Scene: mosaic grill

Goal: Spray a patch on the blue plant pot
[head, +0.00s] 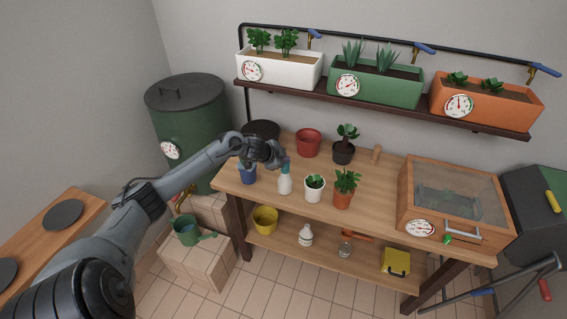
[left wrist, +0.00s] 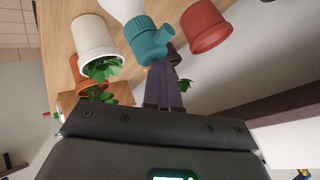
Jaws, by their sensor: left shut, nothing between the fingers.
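The blue plant pot (head: 248,177) stands at the left end of the wooden bench, partly hidden by my left arm, with a little green showing at its top. A white spray bottle (head: 285,185) with a teal head stands upright to its right. My left gripper (head: 281,160) is at the bottle's head, its fingers shut with nothing held. In the left wrist view the shut fingers (left wrist: 164,84) end close to the teal spray head (left wrist: 150,42); I cannot tell whether they touch it. The blue pot does not show there. My right gripper is out of view.
A white pot (head: 314,190), a terracotta pot (head: 343,198), a red pot (head: 308,142) and a black pot (head: 343,153) stand nearby on the bench. A wooden glass-topped box (head: 408,205) fills the right end. A shelf (head: 380,104) with planters hangs above.

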